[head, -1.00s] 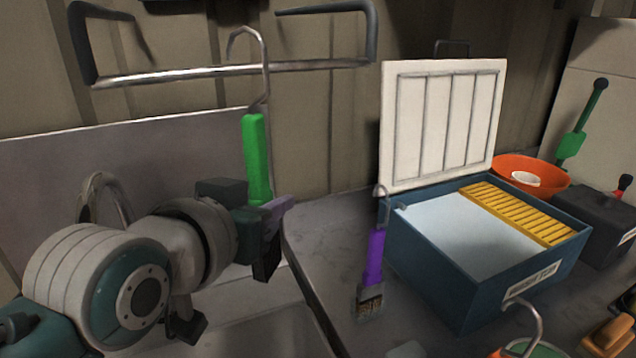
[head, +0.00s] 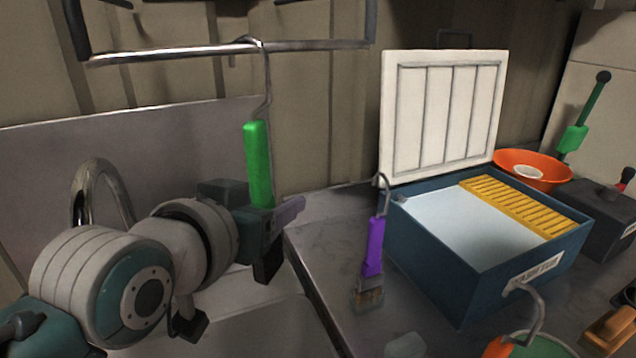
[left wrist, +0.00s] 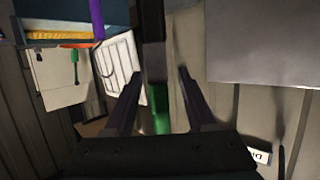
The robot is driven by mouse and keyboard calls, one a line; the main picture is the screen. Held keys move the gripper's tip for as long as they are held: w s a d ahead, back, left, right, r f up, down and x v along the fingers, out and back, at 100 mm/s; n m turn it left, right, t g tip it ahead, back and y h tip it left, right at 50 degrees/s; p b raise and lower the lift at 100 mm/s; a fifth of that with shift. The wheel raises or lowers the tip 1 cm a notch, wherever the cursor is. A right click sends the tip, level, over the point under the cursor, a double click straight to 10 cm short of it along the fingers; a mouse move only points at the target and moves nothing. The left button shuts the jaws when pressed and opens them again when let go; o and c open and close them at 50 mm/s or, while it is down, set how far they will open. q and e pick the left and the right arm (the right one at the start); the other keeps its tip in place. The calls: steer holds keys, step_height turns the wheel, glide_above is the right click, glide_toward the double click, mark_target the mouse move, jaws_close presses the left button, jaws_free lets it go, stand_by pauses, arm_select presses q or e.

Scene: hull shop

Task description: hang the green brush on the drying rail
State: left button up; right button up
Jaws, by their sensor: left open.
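The green brush (head: 257,165) hangs upright below the drying rail (head: 150,54) at the upper left. The bend of its wire hook (head: 263,70) sits over the bar and appears to rest on it. My left gripper (head: 268,228) is at the lower part of the green handle and hides the brush's lower end. In the left wrist view, the jaws of that gripper (left wrist: 160,78) stand apart on either side of the green handle (left wrist: 160,110), with gaps showing. My right gripper is in neither view.
A purple brush (head: 374,245) hangs by its hook at the corner of a blue open box (head: 440,270) with a raised white lid (head: 445,115). An orange bowl (head: 545,178) and dark box (head: 590,220) stand to the right. A faucet (head: 90,180) is behind my left arm.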

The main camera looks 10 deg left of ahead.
arm_select(q)
steer(key=shift+s, duration=0.1)
steer(key=v, duration=0.9)
steer(key=s+a+f+g+y, duration=0.15)
steer(key=s+f+g, duration=0.35)
steer(key=s, duration=0.5)
steer(key=s+a+f+g, duration=0.3)
steer(key=s+f+g, duration=0.2)
steer(key=s, duration=0.5)
step_height(320, 180, up, 31)
steer(key=p, duration=3)
steer(key=shift+m+p, duration=0.3)
steer(key=shift+p, duration=0.1)
steer(key=shift+w+d, duration=0.1)
steer(key=shift+d, duration=0.05)
